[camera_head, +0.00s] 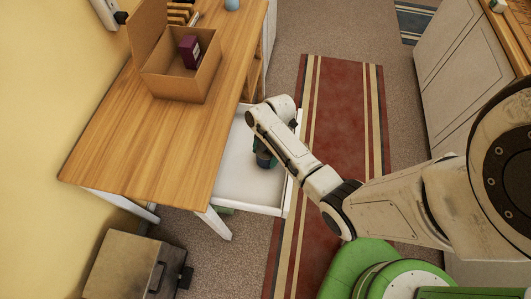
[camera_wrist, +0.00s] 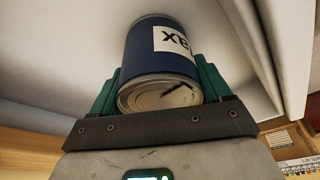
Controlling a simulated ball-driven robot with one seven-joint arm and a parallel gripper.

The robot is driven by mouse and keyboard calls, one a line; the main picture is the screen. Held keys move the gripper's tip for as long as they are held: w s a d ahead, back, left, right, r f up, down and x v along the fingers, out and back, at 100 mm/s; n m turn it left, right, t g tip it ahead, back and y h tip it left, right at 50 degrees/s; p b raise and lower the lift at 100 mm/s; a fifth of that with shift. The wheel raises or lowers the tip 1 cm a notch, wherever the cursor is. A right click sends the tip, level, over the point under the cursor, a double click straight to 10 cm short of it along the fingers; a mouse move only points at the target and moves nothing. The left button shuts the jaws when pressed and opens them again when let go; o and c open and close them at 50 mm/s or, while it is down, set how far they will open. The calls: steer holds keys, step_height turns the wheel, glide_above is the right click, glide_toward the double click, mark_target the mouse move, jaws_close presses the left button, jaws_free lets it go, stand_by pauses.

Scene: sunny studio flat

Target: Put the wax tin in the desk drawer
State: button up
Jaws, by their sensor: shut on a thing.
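The wax tin (camera_wrist: 162,52) is dark blue with a white label showing part of black lettering and a bare metal end. My gripper (camera_wrist: 160,85) is shut on it, with a green finger on each side. The white desk drawer (camera_head: 238,178) is pulled open below the wooden desktop. In the head view my gripper (camera_head: 265,155) points down inside the drawer's outline, near its right side. My arm and gripper mostly hide the tin there. White drawer surfaces surround the tin in the wrist view; I cannot tell whether it touches the drawer floor.
The wooden desk (camera_head: 140,125) carries an open cardboard box (camera_head: 175,82) with a purple carton (camera_head: 190,50) inside. A metal box (camera_head: 130,265) stands on the floor at lower left. A striped red rug (camera_head: 345,120) lies right of the drawer. White cabinets (camera_head: 465,60) stand at far right.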

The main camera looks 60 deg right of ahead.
steer(key=shift+f, duration=0.1)
steer(key=o, duration=1.4)
steer(key=v, duration=1.2)
steer(key=shift+a, duration=0.1)
steer(key=s+a+m+h, duration=0.1)
steer(key=s+a+m, duration=0.4)
steer(key=a, duration=0.5)
steer(key=shift+s+a+r+m+h, duration=0.35)
steer(key=shift+s+a+r+m, duration=0.4)
steer(key=shift+s+m, duration=0.8)
steer(key=shift+s+a+r+m+h, duration=0.5)
steer(key=shift+s+r+m, duration=0.5)
steer(key=shift+m, duration=1)
steer(key=shift+s+a+r+m+h, duration=0.25)
steer(key=shift+s+a+r+m, duration=0.45)
steer(key=shift+s+m, duration=0.9)
